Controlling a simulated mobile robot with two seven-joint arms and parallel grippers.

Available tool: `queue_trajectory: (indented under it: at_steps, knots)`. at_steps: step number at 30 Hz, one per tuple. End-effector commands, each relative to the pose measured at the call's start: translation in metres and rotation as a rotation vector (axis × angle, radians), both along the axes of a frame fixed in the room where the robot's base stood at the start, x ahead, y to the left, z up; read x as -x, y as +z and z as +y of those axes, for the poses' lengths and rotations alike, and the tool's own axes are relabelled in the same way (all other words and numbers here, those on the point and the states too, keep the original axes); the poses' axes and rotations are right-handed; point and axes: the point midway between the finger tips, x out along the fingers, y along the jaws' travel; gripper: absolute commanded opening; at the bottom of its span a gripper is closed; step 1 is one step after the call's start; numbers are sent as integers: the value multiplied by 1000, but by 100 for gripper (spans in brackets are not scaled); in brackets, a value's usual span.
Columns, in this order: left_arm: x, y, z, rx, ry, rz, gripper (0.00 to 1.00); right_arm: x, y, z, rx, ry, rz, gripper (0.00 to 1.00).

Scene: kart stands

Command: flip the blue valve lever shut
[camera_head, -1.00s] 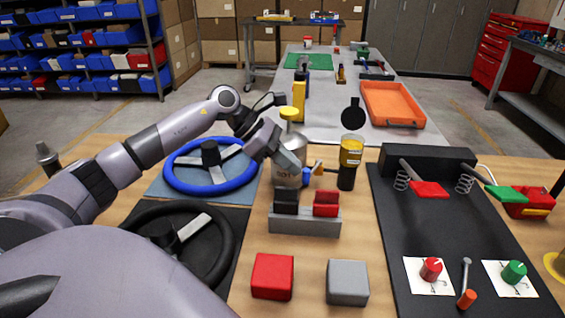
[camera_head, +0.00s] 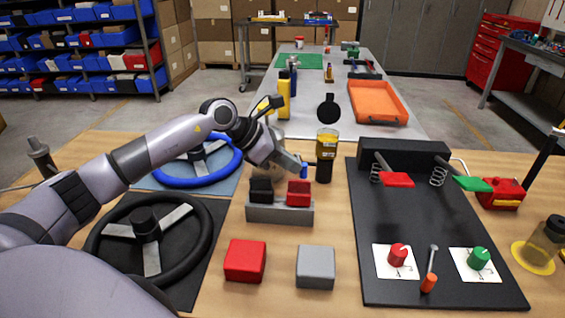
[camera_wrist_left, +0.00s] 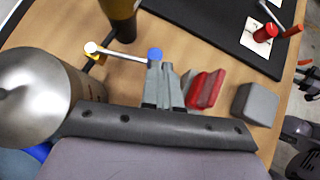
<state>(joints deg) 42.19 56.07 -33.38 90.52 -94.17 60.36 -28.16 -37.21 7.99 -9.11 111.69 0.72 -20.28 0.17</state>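The blue valve lever end (camera_head: 304,170) shows just right of my left gripper's tips in the head view. In the left wrist view, the blue end (camera_wrist_left: 155,53) tops a pale rod that runs left to a small brass-coloured fitting (camera_wrist_left: 91,48) beside a silver tank (camera_wrist_left: 35,92). My left gripper (camera_head: 297,168) has its two fingers close together, with nothing seen between them. Its tips (camera_wrist_left: 163,66) are at the blue end; I cannot tell whether they touch it. The gripper hides most of the tank in the head view.
A rocker block with black (camera_head: 261,190) and red (camera_head: 299,193) switches sits just in front. A dark bottle with yellow contents (camera_head: 326,155) stands right of the lever. A blue steering wheel (camera_head: 220,172) is to the left, and a black pedal board (camera_head: 425,220) to the right.

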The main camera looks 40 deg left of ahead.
Motion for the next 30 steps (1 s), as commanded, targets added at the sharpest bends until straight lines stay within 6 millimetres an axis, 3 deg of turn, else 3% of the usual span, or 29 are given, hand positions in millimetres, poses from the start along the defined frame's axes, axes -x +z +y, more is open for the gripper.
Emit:
queue_trajectory:
  at_steps: [12, 30]
  knots:
    - [-12, -1, -22, 0, -4, 0, 0, 0, -5, 0, 0, 0, 0, 43]
    - [-16, 0, -26, 0, -2, 1, 0, 0, -6, 0, -1, 1, 0, 43]
